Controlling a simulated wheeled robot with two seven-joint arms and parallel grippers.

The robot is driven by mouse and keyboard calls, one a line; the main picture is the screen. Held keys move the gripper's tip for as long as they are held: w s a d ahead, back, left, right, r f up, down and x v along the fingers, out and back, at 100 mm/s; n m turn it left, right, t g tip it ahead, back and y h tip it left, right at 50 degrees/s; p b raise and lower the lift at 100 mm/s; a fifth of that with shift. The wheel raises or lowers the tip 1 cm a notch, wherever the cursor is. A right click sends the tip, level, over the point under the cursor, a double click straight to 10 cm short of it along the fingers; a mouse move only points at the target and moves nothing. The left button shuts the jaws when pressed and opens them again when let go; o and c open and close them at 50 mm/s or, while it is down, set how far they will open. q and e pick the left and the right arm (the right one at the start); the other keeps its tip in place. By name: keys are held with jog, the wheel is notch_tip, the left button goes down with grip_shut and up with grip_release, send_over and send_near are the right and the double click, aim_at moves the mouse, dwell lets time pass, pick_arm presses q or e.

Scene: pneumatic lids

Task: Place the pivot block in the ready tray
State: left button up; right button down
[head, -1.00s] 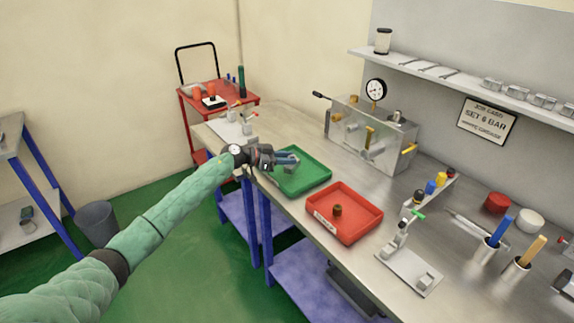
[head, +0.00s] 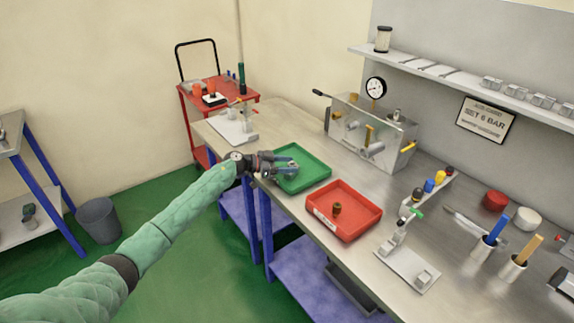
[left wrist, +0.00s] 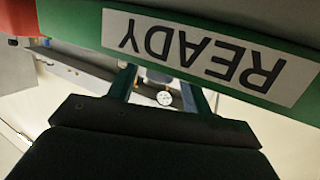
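The ready tray is the green tray (head: 316,174) on the bench; its white READY label (left wrist: 200,55) shows upside down in the left wrist view. My left gripper (head: 291,164) is low over this tray, its fingers apart. In the left wrist view the gripper (left wrist: 163,88) has a clear gap between its fingers, and the tray wall hides the fingertips. A small grey piece (head: 292,170), probably the pivot block, shows at the fingers in the head view. It is partly hidden, and I cannot tell whether it touches the tray floor. My right gripper is not in view.
A red tray (head: 373,214) with a small brown part (head: 337,209) stands to the right of the green tray. A metal valve box with a gauge (head: 376,87) stands behind. A clamp fixture (head: 408,268) is at the front right, another (head: 233,127) at the far left end.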

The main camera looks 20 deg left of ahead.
pick_arm(q)
jog(key=shift+r, duration=0.1)
jog(key=shift+a, duration=0.2)
jog(key=b+v, duration=0.3)
jog(key=v, duration=0.8)
jog(key=shift+s+a+r+b, duration=0.2)
jog(key=shift+s+r+b, duration=0.1)
jog(key=shift+b, duration=0.1)
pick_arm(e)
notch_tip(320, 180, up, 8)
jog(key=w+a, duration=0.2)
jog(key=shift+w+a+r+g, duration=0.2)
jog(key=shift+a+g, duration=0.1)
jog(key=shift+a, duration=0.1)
